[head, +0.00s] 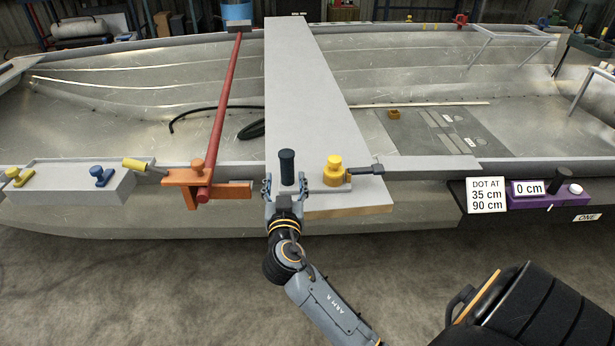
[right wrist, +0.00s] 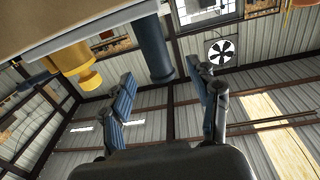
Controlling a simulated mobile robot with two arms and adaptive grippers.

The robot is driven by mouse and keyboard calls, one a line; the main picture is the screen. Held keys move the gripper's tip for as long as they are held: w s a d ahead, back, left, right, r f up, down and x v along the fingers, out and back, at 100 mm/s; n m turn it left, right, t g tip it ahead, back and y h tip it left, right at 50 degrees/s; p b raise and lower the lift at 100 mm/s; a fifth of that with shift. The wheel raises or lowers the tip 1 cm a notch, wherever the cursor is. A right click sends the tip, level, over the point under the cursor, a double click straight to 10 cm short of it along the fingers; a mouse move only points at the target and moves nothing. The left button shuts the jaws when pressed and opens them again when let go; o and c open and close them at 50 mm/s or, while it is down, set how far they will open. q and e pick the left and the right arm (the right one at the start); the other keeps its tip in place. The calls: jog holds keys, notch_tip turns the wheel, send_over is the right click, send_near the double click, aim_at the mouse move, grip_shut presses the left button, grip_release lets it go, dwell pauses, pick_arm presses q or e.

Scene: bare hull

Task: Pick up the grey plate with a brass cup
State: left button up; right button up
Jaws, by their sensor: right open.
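The grey plate (head: 316,183) lies at the near end of the long grey plank, with a brass-yellow cup (head: 334,178) on its right part. A dark blue upright handle (head: 287,167) stands at the plate's left end. My right gripper (head: 287,187) is open, with one finger on either side of the handle's lower part. In the right wrist view the blue handle (right wrist: 153,52) shows beyond and between the open fingers (right wrist: 162,82), nearer the left one. The yellow cup (right wrist: 80,68) shows at left there. I cannot tell whether a finger touches the handle. My left gripper is not in view.
The plank (head: 310,90) spans the metal hull (head: 200,120). An orange clamp (head: 195,178) with a red bar (head: 222,115) stands left of the plate. A grey block (head: 70,185) with knobs is further left. A purple box (head: 545,195) and a sign (head: 487,195) are at right.

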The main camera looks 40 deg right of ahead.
aim_at(287, 166)
jog(key=shift+x, duration=1.15)
jog(key=x, duration=0.5)
jog(key=shift+s+d+r+p, duration=0.1)
jog(key=shift+s+r+p, duration=0.05)
jog(key=shift+r+p, duration=0.2)
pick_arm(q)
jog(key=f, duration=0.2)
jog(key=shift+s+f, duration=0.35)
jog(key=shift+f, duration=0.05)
pick_arm(e)
grip_shut()
jog(key=shift+r, duration=0.1)
